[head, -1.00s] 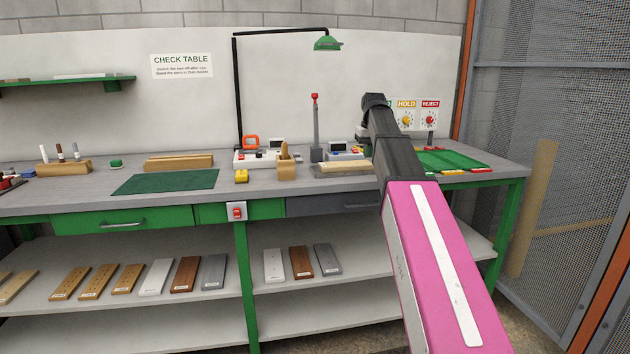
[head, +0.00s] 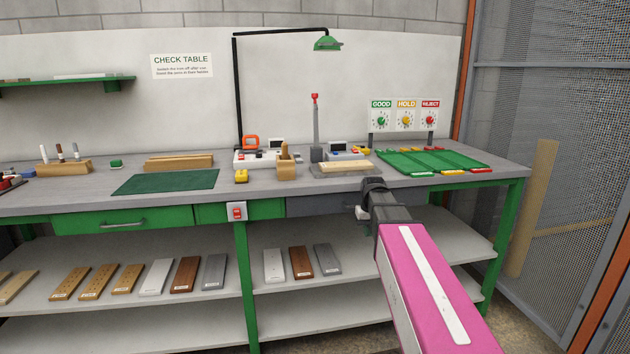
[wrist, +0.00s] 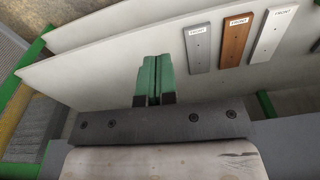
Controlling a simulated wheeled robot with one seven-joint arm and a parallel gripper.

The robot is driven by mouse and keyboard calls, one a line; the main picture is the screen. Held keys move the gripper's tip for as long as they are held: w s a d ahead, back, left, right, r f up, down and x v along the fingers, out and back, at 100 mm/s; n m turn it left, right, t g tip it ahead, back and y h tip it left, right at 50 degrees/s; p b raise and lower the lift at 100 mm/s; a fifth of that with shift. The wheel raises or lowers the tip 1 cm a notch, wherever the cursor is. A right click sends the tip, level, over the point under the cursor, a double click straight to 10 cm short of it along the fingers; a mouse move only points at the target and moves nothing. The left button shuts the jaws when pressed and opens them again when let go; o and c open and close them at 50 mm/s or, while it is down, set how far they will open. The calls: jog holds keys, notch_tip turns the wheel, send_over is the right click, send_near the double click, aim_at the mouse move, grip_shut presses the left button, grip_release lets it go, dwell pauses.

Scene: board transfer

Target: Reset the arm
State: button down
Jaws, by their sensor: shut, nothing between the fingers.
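My gripper (wrist: 153,82) shows in the wrist view with its two green fingers pressed together and nothing between them. In the head view my pink and dark arm reaches up from the lower right, its end in front of the table's front edge at the grey drawer (head: 330,204). The gripper's fingers are hidden behind the arm there. In the wrist view the fingers point toward the shelf (wrist: 110,75) below the tabletop, apart from the boards on it.
The grey tabletop (head: 85,192) holds a green mat (head: 166,182), a wooden block on a grey base (head: 343,167) and a green sorting tray (head: 432,160). Several boards, among them a brown one (head: 301,262), lie on the shelf. A mesh fence (head: 570,150) stands at the right.

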jog(key=s+f+m+g, duration=0.1)
jog(key=s+f, duration=1.7)
jog(key=shift+s+f, duration=0.3)
jog(key=shift+f, duration=0.1)
